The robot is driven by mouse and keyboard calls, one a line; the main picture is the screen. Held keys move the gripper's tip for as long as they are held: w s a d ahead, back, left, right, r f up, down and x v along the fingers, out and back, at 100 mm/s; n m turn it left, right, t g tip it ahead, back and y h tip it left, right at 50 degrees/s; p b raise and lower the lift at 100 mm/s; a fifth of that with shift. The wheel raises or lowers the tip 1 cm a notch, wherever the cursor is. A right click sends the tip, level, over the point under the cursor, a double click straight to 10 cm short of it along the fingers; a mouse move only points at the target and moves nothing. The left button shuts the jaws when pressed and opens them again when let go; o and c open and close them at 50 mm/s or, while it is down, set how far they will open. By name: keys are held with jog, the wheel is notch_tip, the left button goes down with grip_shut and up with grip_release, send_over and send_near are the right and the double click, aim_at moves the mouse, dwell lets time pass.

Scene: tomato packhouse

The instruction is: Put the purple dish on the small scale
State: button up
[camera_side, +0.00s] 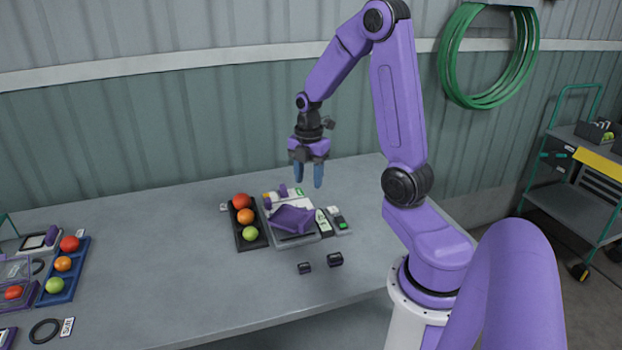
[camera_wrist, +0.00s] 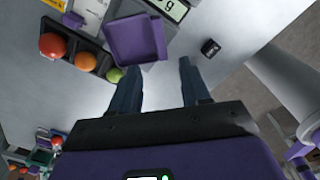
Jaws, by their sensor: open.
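The purple dish (camera_side: 292,219) is a shallow square tray. It sits over the grey small scale (camera_side: 296,241), turned at an angle to it and covering most of its top. I cannot tell whether it lies fully flat. In the wrist view the dish (camera_wrist: 134,40) is beside the scale's display (camera_wrist: 170,8), which shows a "g". My gripper (camera_side: 308,180) hangs above and behind the dish, fingers pointing down, open and empty. In the wrist view my gripper (camera_wrist: 160,78) has its two blue fingers apart, with bare table between them, clear of the dish.
A black tray (camera_side: 251,243) of tomatoes stands left of the scale. A small device with a green light (camera_side: 341,222) stands to its right. Two small black blocks (camera_side: 305,268) (camera_side: 335,259) lie in front. A blue tray (camera_side: 52,297) stands far left. The table between is clear.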

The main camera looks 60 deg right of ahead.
jog(key=s+a+r+m, duration=0.1)
jog(key=s+a+r, duration=0.1)
jog(key=a, duration=0.6)
jog(key=s+a+r+m, duration=0.1)
jog(key=s+a+r, duration=0.1)
jog(key=a, duration=0.6)
jog(key=s+a+r+m, duration=0.1)
jog(key=s+a, duration=0.3)
jog(key=s, duration=0.3)
jog(key=s+a+r+m, duration=0.1)
jog(key=s+a+m, duration=0.1)
jog(key=s+a, duration=0.3)
jog(key=s, duration=0.3)
jog(key=shift+r, duration=0.1)
